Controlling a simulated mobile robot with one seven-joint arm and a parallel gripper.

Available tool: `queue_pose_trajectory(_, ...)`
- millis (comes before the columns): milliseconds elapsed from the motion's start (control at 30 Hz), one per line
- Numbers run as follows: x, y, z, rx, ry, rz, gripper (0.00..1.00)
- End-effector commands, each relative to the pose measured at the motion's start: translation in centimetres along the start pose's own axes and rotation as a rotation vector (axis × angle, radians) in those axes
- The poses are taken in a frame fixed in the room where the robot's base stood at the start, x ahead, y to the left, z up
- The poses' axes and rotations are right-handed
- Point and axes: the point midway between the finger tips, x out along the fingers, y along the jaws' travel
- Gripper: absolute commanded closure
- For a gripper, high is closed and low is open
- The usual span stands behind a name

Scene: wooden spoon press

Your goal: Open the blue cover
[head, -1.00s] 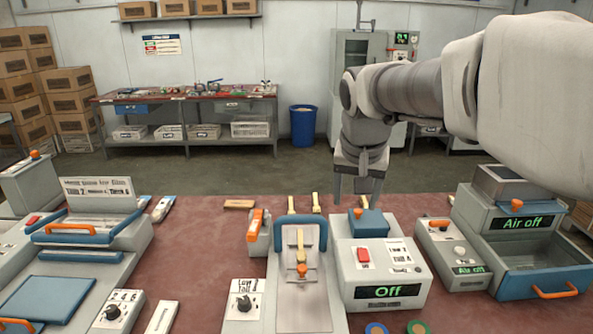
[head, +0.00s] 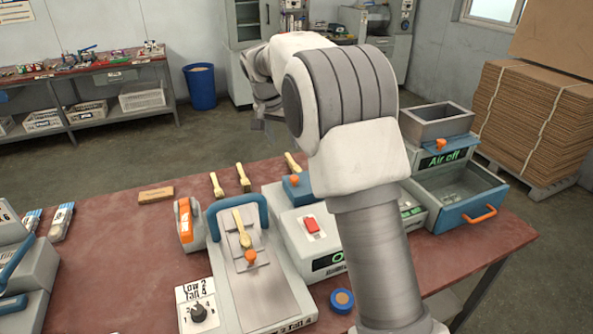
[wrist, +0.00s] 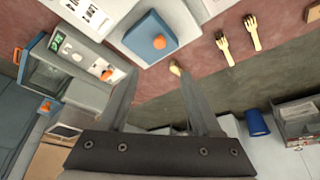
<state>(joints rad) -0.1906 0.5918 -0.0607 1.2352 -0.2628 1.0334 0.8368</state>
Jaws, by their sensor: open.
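The blue cover (head: 297,188) with an orange knob sits on the back of the pale box with a red switch. My arm partly hides that box in the head view. The wrist view shows the cover (wrist: 148,40) and its orange knob (wrist: 159,42) beyond my fingertips. The cover looks closed. My gripper (head: 262,118) hangs beyond the table's back edge in the head view, apart from the cover. In the wrist view my gripper (wrist: 156,73) has its fingers spread. A spoon end (wrist: 176,68) shows near the right fingertip; I cannot tell whether they touch.
A press with a blue handle (head: 236,206) and a spoon on it stands left of the box. Several wooden spoons lie near the table's back edge. An open drawer unit (head: 458,191) stands at the right. A blue bin (head: 201,88) is on the floor behind.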

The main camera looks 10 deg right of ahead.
Motion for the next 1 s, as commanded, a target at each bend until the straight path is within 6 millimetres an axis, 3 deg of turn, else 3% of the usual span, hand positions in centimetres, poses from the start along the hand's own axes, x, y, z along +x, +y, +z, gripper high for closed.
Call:
queue_pose_trajectory(167,1.8,0.0,0.0,0.001,-0.002,0.003,0.34)
queue_pose_trajectory(733,13.8,0.1,0.1,0.000,-0.003,0.003,0.34)
queue_pose_trajectory(1000,16.9,0.1,0.0,0.001,-0.001,0.001,0.34)
